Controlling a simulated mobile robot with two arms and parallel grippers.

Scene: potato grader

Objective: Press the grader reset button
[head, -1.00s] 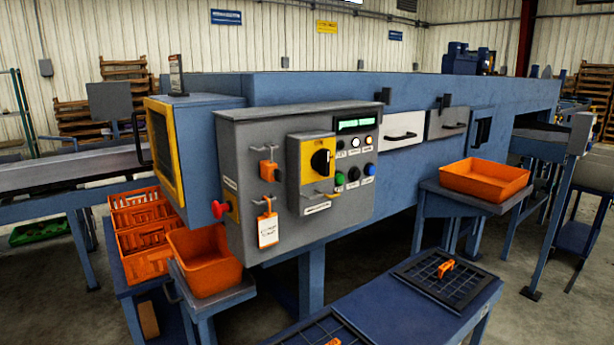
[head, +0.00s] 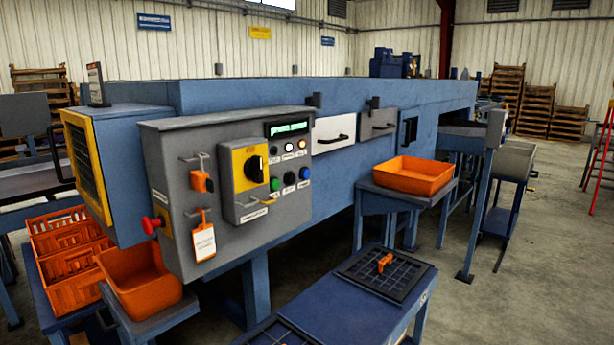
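The grey control panel (head: 165,160) stands on the near side of the blue grader (head: 215,92). Small push buttons sit at its upper right under a lit green display (head: 288,128). The lower row has a green button (head: 275,184), a black button (head: 290,178) and a blue button (head: 304,173). A white button (head: 288,147) is in the upper row. Their labels are too small to read, so I cannot tell which is reset. A red mushroom button (head: 151,225) sticks out on the panel's left side. Neither of my grippers is in view.
A black rotary switch (head: 254,168) on a yellow plate, an orange padlock (head: 203,182) and a hanging tag (head: 203,240) are on the panel. A blue table (head: 330,315) stands in front. Orange trays (head: 413,176) flank the panel. Floor (head: 530,250) is clear at right.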

